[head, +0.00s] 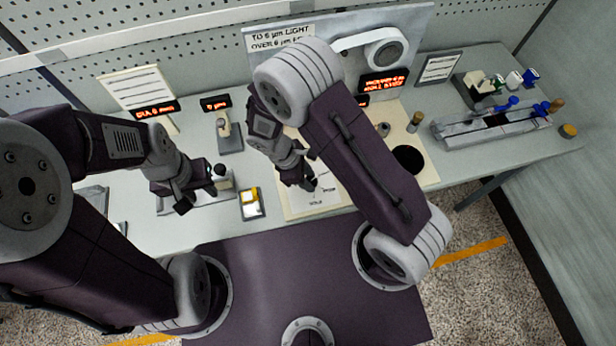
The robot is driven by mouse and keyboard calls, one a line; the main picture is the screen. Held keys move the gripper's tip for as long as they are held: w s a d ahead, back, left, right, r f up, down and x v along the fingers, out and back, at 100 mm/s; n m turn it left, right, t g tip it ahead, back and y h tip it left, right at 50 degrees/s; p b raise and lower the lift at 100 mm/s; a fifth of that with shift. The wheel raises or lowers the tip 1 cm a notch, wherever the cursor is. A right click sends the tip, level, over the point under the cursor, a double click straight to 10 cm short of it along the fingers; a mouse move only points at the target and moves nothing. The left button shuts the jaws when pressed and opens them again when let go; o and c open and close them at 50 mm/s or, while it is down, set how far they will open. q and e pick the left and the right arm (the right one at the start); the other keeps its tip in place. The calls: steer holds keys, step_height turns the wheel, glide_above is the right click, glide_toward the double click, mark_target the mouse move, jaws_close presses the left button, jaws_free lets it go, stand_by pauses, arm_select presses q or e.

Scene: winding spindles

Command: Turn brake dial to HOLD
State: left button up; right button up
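A cream panel (412,130) lies on the table. On it, a white plate (318,200) with small printed labels shows under my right gripper. One label near the front edge may read HOLD, but it is too small to be sure. My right gripper (304,184) points down over this plate. No brake dial shows clearly; the gripper and my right arm cover that part, and I cannot tell whether the fingers touch anything. My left gripper (198,188) hangs over a grey fixture (208,195) left of the panel, with a dark round knob beside it. Its fingers look apart.
A small yellow and white box (251,203) stands between the grippers. A grey rack (490,128) with blue-ended spindles lies further right. Lit red displays (383,82) and a sign board (280,38) stand behind.

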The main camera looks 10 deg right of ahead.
jaws_close()
steer(key=m+g+p, duration=0.1)
steer(key=m, duration=0.2)
steer(key=shift+w+d, duration=0.1)
steer(key=m+g+y, duration=0.1)
steer(key=m, duration=0.2)
steer(key=shift+w+m+p, duration=0.1)
steer(key=shift+m+p, duration=0.2)
steer(key=shift+m, duration=0.1)
steer(key=m, duration=0.2)
steer(key=m+g+y, duration=0.1)
steer(key=m, duration=0.1)
steer(key=shift+w+d+m+y, duration=0.1)
steer(key=shift+d+m+y, duration=0.1)
steer(key=shift+m+y, duration=0.1)
steer(key=m+y+p, duration=0.1)
steer(key=m, duration=0.2)
steer(key=shift+d+m+g, duration=0.15)
steer(key=shift+m+g, duration=0.15)
steer(key=m+y, duration=0.2)
steer(key=m, duration=0.2)
steer(key=shift+d, duration=0.15)
steer(key=m, duration=0.2)
steer(key=m+t+y, duration=0.1)
steer(key=m, duration=0.1)
steer(key=shift+d+m+y, duration=0.1)
steer(key=shift+m+y, duration=0.2)
steer(key=shift+m, duration=0.3)
